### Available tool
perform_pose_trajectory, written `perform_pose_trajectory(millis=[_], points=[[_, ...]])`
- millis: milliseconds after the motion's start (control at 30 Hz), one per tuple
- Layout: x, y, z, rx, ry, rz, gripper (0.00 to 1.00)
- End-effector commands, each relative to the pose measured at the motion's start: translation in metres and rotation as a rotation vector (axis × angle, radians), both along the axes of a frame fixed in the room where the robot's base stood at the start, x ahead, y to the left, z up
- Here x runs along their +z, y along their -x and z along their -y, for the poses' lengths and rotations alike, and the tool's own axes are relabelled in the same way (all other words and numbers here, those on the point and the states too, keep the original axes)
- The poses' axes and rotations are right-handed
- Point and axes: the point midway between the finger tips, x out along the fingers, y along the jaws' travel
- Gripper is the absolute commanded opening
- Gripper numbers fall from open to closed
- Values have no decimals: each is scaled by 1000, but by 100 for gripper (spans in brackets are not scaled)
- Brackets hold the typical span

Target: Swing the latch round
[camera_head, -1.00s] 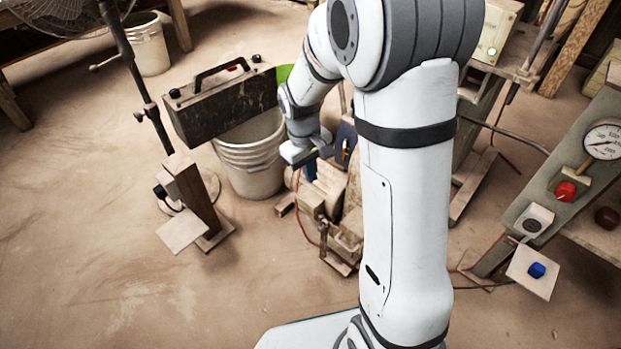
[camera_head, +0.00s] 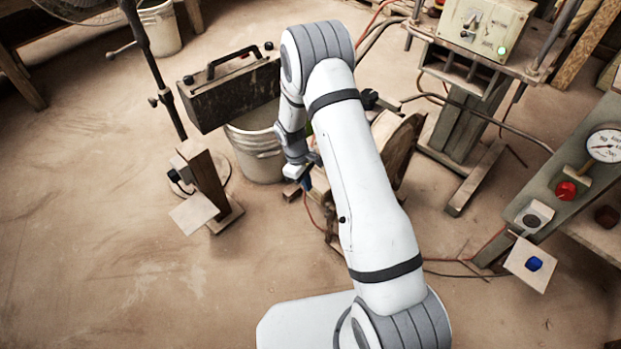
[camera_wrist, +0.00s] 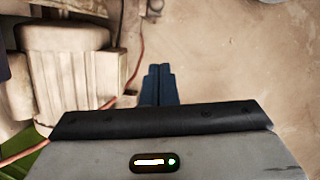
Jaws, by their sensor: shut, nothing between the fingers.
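My gripper (camera_head: 305,184) hangs low in front of the white bucket, left of the machine with the wooden wheel. In the wrist view its blue fingers (camera_wrist: 158,84) are shut together with nothing between them, over bare floor. I cannot pick out the latch for certain. A dark box with a black handle (camera_head: 231,88) and small knobs stands behind my arm. A wooden post (camera_head: 204,183) with a black knob is left of my gripper. My arm hides part of the machine.
A white bucket (camera_head: 258,150) stands close behind my gripper. The wooden-wheeled machine (camera_head: 398,150) is to its right. A sloping panel at the right carries a gauge (camera_head: 605,144), a red knob (camera_head: 565,191) and a blue knob (camera_head: 534,264). The floor at the front left is clear.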

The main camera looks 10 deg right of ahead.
Motion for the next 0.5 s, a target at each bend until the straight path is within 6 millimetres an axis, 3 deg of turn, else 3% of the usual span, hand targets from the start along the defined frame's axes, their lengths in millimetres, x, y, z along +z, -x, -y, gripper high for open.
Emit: perform_pose_trajectory(millis=[33,233,500], points=[[-16,3,3,-2,0,-4,0],[-55,9,10,-1,0,-3,0],[-49,32,35,-2,0,1,0]])
